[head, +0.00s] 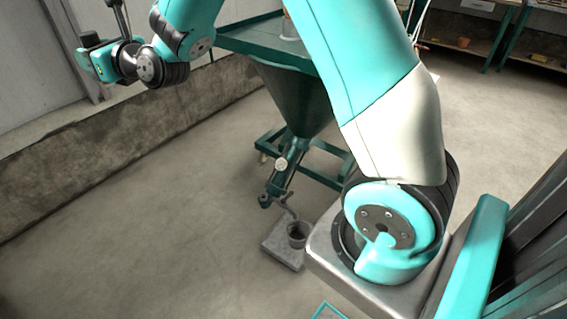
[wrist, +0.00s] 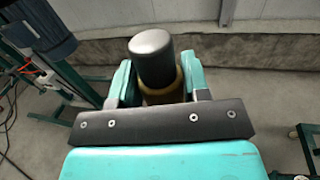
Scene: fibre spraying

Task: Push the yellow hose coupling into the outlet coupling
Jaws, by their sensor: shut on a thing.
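My gripper (wrist: 158,85) is shut in the wrist view. Between its teal fingers is a dull yellow-brown body, the hose coupling (wrist: 178,88) by its colour, with a thick dark cylinder (wrist: 151,58) rising from it. The fingers and the dark cylinder hide most of the coupling. In the head view my gripper (head: 92,58) is at the upper left, raised and well left of the hopper; its held thing is too small to make out there. A dark green outlet pipe (head: 284,178) slopes from the hopper's bottom. I cannot clearly tell the outlet coupling on it.
The green hopper (head: 291,93) stands on a low frame. A low concrete wall (head: 60,180) runs along the left. Floor between wall and hopper is clear. A blue motor (wrist: 42,22) shows in the wrist view.

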